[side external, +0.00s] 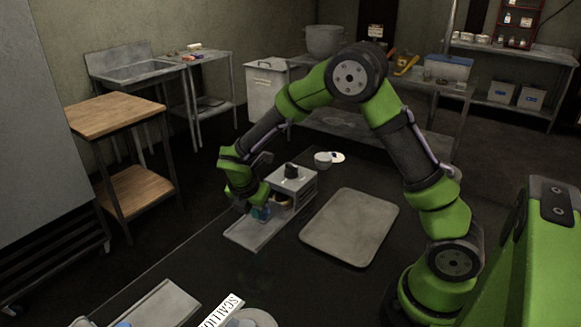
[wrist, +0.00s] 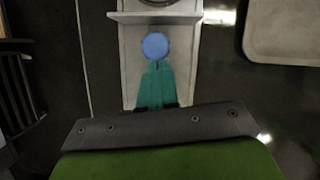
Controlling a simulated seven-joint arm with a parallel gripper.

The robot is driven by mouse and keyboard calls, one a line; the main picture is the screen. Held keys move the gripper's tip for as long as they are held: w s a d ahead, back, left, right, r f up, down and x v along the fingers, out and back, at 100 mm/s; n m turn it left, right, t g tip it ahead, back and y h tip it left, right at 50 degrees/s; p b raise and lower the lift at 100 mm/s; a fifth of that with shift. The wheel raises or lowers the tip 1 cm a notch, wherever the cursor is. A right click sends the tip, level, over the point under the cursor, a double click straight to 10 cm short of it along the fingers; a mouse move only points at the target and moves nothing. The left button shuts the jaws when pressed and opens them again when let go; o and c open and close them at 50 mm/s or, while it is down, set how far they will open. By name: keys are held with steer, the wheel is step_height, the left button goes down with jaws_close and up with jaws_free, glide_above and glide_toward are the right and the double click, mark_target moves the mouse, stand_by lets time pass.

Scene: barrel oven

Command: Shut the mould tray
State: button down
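A small grey box-shaped unit (side external: 292,183) stands on the dark worktop in the side view, with a dark knob-like piece on top. A flat grey tray (side external: 243,237) extends from its open front toward the lower left. The same tray shows in the wrist view (wrist: 128,70), running away from me to a raised crosswise edge. My gripper (side external: 261,213) is low over the tray, in front of the box. In the wrist view its teal fingers (wrist: 157,64) are together. A round blue thing (wrist: 155,46) sits just beyond the fingertips; whether they touch it is unclear.
A large light grey flat tray (side external: 350,227) lies right of the box. A small bowl (side external: 323,160) and a white plate (side external: 338,157) stand behind it. Dark worktop left of the tray is clear.

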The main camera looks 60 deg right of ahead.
mark_target(272, 210)
steer(key=d, duration=0.4)
steer(key=shift+d+f, duration=0.1)
steer(key=shift+d, duration=0.2)
steer(key=shift+s, duration=0.1)
